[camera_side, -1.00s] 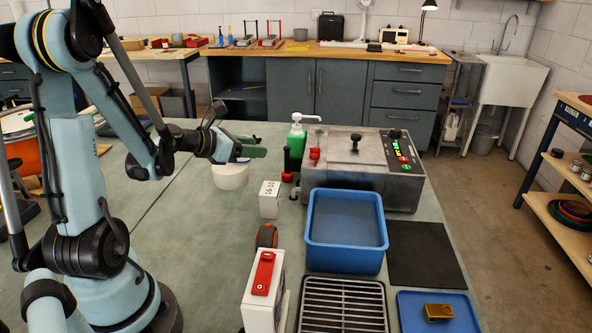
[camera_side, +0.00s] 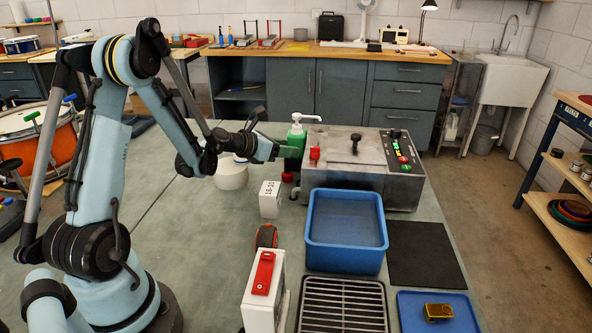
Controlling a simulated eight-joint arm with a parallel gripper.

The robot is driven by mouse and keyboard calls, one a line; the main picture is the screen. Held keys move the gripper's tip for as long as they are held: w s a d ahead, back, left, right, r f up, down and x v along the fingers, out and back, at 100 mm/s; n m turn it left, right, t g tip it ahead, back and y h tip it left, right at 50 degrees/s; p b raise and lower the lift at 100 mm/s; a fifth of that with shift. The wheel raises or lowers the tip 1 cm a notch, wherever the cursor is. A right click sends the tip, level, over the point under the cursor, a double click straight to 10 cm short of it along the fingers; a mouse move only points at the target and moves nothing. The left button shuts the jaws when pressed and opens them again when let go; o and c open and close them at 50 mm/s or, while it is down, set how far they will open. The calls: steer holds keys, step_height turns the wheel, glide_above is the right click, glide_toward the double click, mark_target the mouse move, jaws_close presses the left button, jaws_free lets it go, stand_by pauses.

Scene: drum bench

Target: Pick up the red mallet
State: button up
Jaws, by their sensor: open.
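The red mallet seems to be the upright piece with a red lower part (camera_side: 287,177), standing left of the grey machine; in the earlier frame a black shaft rises from it. My gripper (camera_side: 290,148), with green fingers, is open at the height of that shaft and hides most of it. From this side I cannot tell whether the shaft is between the fingers or behind them.
A white box (camera_side: 270,200) and a blue tub (camera_side: 345,258) stand nearer.

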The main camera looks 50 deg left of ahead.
steer(key=shift+w+f, duration=0.2)
steer(key=shift+w, duration=0.3)
jaws_close()
steer(key=shift+r, duration=0.15)
